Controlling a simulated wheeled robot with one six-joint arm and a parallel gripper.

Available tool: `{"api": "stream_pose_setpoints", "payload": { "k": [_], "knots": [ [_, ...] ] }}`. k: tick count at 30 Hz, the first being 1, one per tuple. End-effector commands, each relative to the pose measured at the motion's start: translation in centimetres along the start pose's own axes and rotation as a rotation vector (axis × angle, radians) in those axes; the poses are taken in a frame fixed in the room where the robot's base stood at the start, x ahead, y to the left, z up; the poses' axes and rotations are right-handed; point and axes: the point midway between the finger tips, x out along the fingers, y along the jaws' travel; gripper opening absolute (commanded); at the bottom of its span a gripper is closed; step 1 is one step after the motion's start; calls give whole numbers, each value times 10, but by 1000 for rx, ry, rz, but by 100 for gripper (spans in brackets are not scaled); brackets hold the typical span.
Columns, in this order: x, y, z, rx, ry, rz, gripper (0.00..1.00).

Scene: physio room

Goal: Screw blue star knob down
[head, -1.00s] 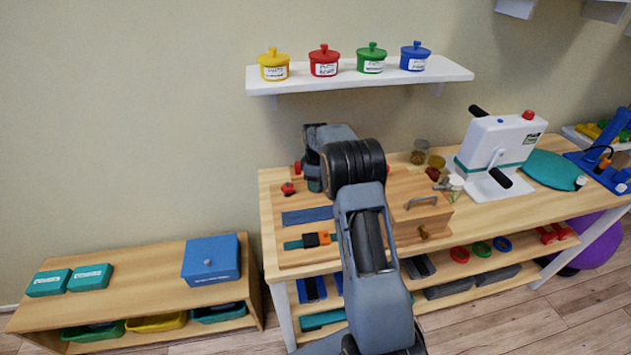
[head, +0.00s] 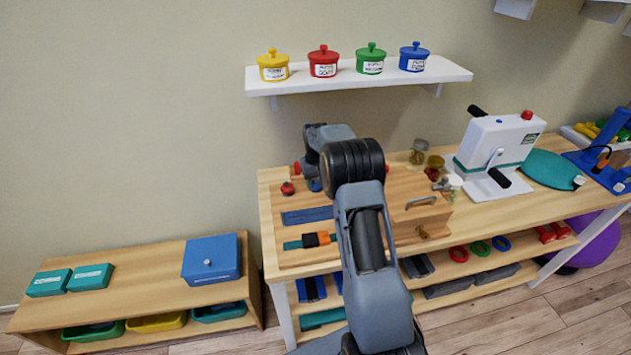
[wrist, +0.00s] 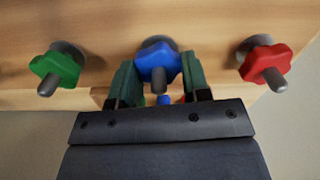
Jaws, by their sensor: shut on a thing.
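The blue star knob (wrist: 158,64) sits on a threaded stud between my gripper's fingers (wrist: 158,84) in the wrist view. The fingers are closed on its sides, and the stud's end sticks out from it. A green star knob (wrist: 60,68) is to the left and a red star knob (wrist: 264,62) to the right, each on its own stud. In the head view my wrist hangs over the wooden board (head: 275,225), and my arm hides much of it. How far down the blue knob sits on its stud is hard to tell.
A red knob (head: 287,188) stands on the board left of my wrist. A wooden box with a handle (head: 420,204) is close on the right. Small jars (head: 418,152) and a white crank machine (head: 498,150) stand farther right. A shelf (head: 360,79) hangs above.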

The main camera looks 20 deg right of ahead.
Motion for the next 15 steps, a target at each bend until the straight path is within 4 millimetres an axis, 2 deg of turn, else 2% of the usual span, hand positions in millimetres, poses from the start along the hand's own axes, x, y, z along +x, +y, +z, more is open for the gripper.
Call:
{"api": "stream_pose_setpoints", "payload": {
  "k": [1,15],
  "knots": [
    [-7,1,-3,43,15,2,20],
    [-7,3,-3,488,18,-1,20]
  ]
}}
